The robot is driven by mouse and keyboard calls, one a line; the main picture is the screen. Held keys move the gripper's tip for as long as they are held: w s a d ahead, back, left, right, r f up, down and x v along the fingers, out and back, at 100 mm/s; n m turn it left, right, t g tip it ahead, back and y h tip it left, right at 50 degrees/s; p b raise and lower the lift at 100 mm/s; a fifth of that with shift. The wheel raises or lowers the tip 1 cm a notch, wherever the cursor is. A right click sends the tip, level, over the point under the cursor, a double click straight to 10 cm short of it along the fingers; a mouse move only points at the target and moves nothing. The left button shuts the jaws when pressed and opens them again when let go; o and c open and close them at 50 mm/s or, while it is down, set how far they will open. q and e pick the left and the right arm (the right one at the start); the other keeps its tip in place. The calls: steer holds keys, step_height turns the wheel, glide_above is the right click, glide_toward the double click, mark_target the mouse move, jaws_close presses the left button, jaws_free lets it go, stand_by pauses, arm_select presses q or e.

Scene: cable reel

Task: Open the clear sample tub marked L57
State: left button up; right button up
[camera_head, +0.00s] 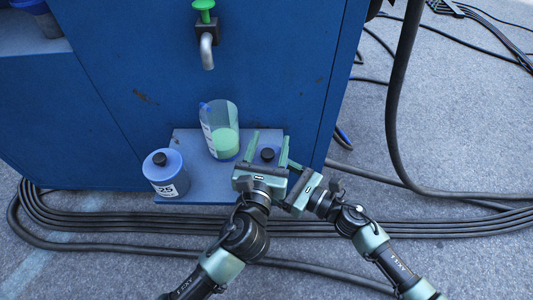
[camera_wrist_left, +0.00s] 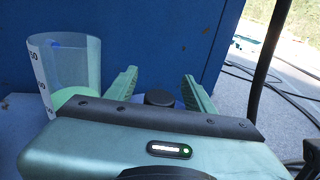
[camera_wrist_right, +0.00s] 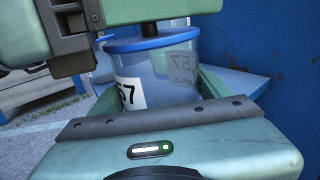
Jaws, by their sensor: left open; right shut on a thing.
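The clear sample tub (camera_wrist_right: 172,75) marked 57 shows in the right wrist view, with a blue lid (camera_wrist_right: 150,43) seated on its rim and a dark knob on top. In the head view only the black knob (camera_head: 268,154) and a little of the lid show; my grippers hide the rest. My right gripper (camera_wrist_right: 158,88) is shut around the tub's body, below the lid. My left gripper (camera_head: 268,142) is open above the tub, and its fingers stand on both sides of the knob, which also shows in the left wrist view (camera_wrist_left: 160,97). I see gaps between fingers and knob.
A clear measuring jug (camera_head: 222,130) with green liquid stands left of the tub on the blue shelf (camera_head: 190,143). A blue-lidded tub (camera_head: 166,172) marked 25 sits at the shelf's left end. A spout (camera_head: 207,50) with a green handle projects above. Cables lie on the floor.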

arm_select(q)
steer(key=shift+w, duration=0.2)
steer(key=shift+c, duration=0.3)
jaws_close()
steer(key=shift+r, duration=0.2)
stand_by(0.3)
steer(key=shift+r, duration=0.95)
steer(key=shift+r, duration=2)
